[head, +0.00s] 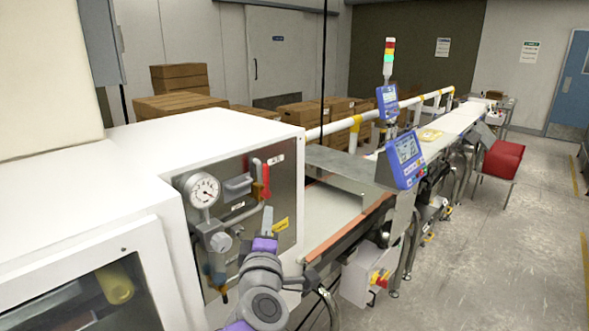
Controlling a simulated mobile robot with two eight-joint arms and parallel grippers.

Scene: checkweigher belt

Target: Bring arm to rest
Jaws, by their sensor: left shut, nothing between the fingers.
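My left arm rises from the bottom of the head view, grey with purple bands. My left gripper (267,212) points up and away in front of the steel valve panel (232,208) on the white cabinet. Its narrow fingers are shut with nothing between them. They overlap the panel's lower right part in the picture, just left of a yellow label; I cannot tell whether they touch it. My right gripper is not in view.
The panel carries a round gauge (202,190) and a red-handled lever (266,181). The conveyor belt (336,211) runs away to the right, with blue display screens (406,161) beside it. A red bin (503,160) stands farther right. The floor (500,260) at right is clear.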

